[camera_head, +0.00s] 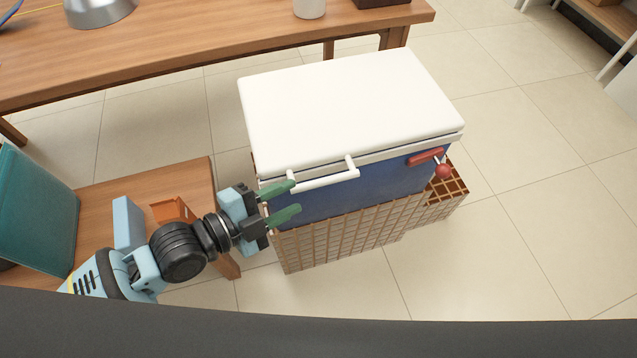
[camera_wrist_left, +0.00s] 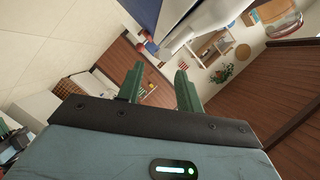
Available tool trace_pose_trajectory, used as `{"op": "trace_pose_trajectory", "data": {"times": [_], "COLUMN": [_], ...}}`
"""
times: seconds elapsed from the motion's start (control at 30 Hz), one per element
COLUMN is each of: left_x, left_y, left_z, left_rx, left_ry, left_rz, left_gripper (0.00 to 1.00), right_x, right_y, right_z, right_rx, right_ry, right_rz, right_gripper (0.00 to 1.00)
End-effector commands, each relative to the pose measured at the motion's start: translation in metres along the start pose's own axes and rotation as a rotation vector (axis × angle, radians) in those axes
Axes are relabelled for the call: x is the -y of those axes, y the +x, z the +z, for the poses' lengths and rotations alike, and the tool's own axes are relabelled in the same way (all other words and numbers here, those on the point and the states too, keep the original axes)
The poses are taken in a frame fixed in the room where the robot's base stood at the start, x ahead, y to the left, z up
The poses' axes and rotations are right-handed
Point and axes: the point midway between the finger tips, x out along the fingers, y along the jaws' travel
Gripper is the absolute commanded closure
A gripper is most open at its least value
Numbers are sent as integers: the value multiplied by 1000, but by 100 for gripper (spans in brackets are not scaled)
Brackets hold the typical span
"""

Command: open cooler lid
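The lid is closed. A white bar handle (camera_head: 325,178) sticks out along the lid's front edge. My left gripper (camera_head: 290,201) is at the cooler's front left, with its green fingers spread and pointing right. The upper finger is close to the handle's left end; I cannot tell whether they touch. In the left wrist view the two fingers (camera_wrist_left: 157,88) stand apart with nothing between them, and a white part, likely of the cooler (camera_wrist_left: 185,22), shows above. My right gripper is not in view.
The lattice block (camera_head: 340,240) supports the cooler. A red knob (camera_head: 443,171) is on the cooler's right front. A wooden table (camera_head: 200,40) stands behind, and a teal chair (camera_head: 38,212) and small wooden table (camera_head: 190,180) are at left. Floor at right is clear.

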Motion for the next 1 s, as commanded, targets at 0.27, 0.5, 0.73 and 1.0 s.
{"op": "trace_pose_trajectory", "data": {"times": [0.27, 0.5, 0.73, 1.0], "left_x": [2, 2, 2, 2], "left_y": [5, 36, 66, 78], "left_z": [0, 0, 0, 0], "left_rx": [-2, -3, -2, -2], "left_ry": [6, 4, 4, 6], "left_rz": [-2, -3, -3, -1], "left_gripper": [64, 64, 64, 64], "right_x": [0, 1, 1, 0], "right_y": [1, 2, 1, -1], "right_z": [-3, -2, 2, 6], "right_rx": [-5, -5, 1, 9], "right_ry": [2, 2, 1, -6], "right_rz": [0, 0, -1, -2], "right_gripper": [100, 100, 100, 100]}}
